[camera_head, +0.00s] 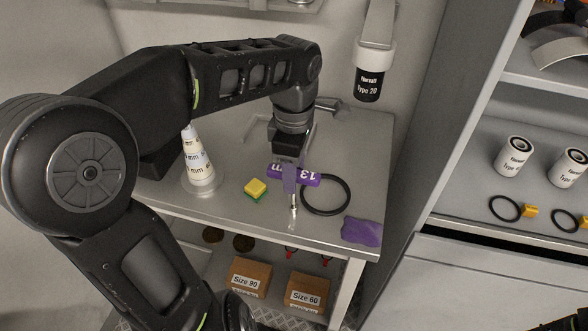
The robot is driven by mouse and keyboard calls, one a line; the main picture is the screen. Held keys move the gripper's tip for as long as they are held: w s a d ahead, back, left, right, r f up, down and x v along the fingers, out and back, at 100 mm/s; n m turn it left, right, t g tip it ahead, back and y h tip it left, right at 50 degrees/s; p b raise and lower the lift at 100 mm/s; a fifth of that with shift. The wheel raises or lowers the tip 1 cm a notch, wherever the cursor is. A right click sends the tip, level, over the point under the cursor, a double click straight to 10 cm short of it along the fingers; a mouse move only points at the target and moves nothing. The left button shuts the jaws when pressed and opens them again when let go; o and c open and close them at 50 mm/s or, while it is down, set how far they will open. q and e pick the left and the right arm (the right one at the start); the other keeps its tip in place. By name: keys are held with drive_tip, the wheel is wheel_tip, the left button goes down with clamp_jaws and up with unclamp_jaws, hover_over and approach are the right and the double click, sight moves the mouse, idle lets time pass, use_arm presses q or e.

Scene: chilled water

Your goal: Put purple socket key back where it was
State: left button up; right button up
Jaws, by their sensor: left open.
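The purple socket key (308,179) has a purple handle marked 13 and a metal shaft that points down toward the front of the grey metal table (330,130). My left gripper (289,186) comes down from above right at the key's handle, with its fingers over the handle's left part. It is open, and the fingers hide part of the key. I cannot tell whether they touch it. A stack of white cone-shaped pieces marked mm (197,162) stands on a round base at the table's left. My right gripper does not show.
A black ring (347,198) lies right beside the key. A yellow-green sponge (256,189) and a purple cloth (361,231) lie on the table. A filter (370,84) hangs above. Boxes (249,276) stand on the shelf below. A cabinet with filters (515,157) is at right.

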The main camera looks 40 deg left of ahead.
use_arm(q)
drive_tip(key=shift+r, duration=0.55)
wheel_tip(320, 180, up, 7)
drive_tip(key=shift+r+p, duration=0.1)
drive_tip(key=shift+p, duration=0.45)
wheel_tip(320, 180, up, 4)
drive_tip(key=p, duration=0.4)
drive_tip(key=shift+f, duration=0.2)
